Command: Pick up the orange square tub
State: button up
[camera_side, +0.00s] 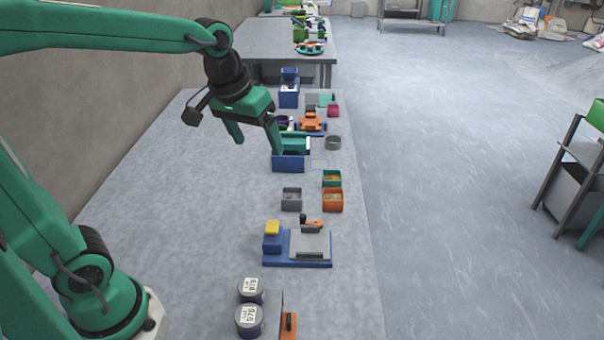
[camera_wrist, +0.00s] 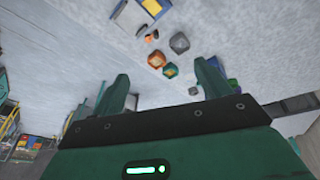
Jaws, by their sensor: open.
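The orange square tub (camera_side: 332,200) stands on the grey table near its right edge in the side view, with tan powder inside. In the wrist view the orange tub (camera_wrist: 156,59) is small, ahead of and between the fingers. My gripper (camera_side: 257,143) is open and empty, above the table, to the left of the tub and farther back. In the wrist view my gripper's two fingers (camera_wrist: 162,85) are spread wide with nothing between them.
A green tub (camera_side: 332,178) stands just behind the orange one, and a grey tub (camera_side: 291,198) to its left. A blue bin (camera_side: 288,163) is close to my right finger. A blue-based device (camera_side: 297,262) is nearer the camera. The table's left side is clear.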

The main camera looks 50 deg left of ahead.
jog(key=w+f+n+g, duration=0.1)
jog(key=w+f+n, duration=0.1)
jog(key=w, duration=0.5)
jog(key=n+g, duration=0.3)
jog(key=n, duration=0.1)
send_near(333, 195)
jog(key=shift+s+d, duration=0.95)
jog(key=shift+s, duration=0.25)
jog(key=shift+f, duration=0.15)
jog(key=shift+f, duration=1.2)
jog(key=shift+f, duration=0.1)
jog(key=shift+w+a+f, duration=0.1)
jog(key=shift+w+f, duration=0.05)
jog(key=shift+f, duration=2.35)
